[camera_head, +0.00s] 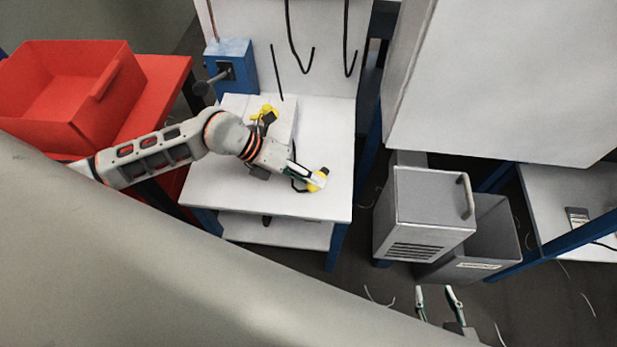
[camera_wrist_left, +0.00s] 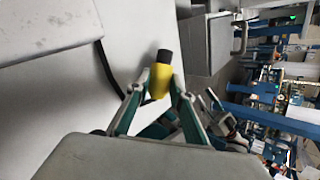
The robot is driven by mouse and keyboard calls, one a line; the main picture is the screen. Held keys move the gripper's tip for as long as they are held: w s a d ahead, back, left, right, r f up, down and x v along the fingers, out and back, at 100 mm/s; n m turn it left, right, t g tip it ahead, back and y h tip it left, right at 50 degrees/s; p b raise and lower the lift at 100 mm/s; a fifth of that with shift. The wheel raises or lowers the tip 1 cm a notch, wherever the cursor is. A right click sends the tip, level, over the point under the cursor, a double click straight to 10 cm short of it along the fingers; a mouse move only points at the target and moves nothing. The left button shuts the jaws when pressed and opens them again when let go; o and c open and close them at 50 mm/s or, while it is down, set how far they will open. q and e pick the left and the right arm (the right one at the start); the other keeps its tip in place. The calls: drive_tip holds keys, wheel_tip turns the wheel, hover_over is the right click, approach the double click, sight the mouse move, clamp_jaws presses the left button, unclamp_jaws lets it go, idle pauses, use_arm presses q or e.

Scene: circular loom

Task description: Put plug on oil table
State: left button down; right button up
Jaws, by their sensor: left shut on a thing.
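The plug, yellow with a black end, is held at the tips of my left gripper. In the head view the plug (camera_head: 318,179) is over the right part of the white oil table (camera_head: 228,195). My left gripper (camera_head: 308,180) is shut on it. The left wrist view shows the plug (camera_wrist_left: 161,76) between the two fingertips (camera_wrist_left: 160,92), black end pointing away. I cannot tell whether the plug touches the table top. My right gripper (camera_head: 437,292) is at the bottom of the head view, over the floor, with its fingers apart and nothing between them.
A yellow and black item (camera_head: 265,112) lies on a white box (camera_head: 284,128) on the table. A blue box (camera_head: 232,62) stands at the table's back left. A red bin (camera_head: 65,90) is further left. A grey cabinet (camera_head: 425,215) stands right of the table. The table's front is bare.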

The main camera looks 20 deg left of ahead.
use_arm(q)
drive_tip(key=c, duration=1.9)
unclamp_jaws()
drive_tip(key=shift+s+f, duration=0.3)
drive_tip(key=shift+f, duration=0.35)
drive_tip(key=shift+s+f, duration=0.25)
drive_tip(key=shift+f, duration=0.35)
drive_tip(key=shift+o, duration=1)
drive_tip(key=shift+w+f, duration=0.15)
drive_tip(key=shift+w, duration=0.2)
drive_tip(key=shift+r, duration=0.25)
use_arm(e)
drive_tip(key=shift+d+f, duration=0.15)
drive_tip(key=shift+f, duration=0.15)
use_arm(q)
drive_tip(key=shift+r, duration=0.1)
drive_tip(key=shift+a+r, duration=0.2)
drive_tip(key=v, duration=1.1)
drive_tip(key=shift+r, duration=0.2)
use_arm(e)
drive_tip(key=shift+w+r, duration=0.1)
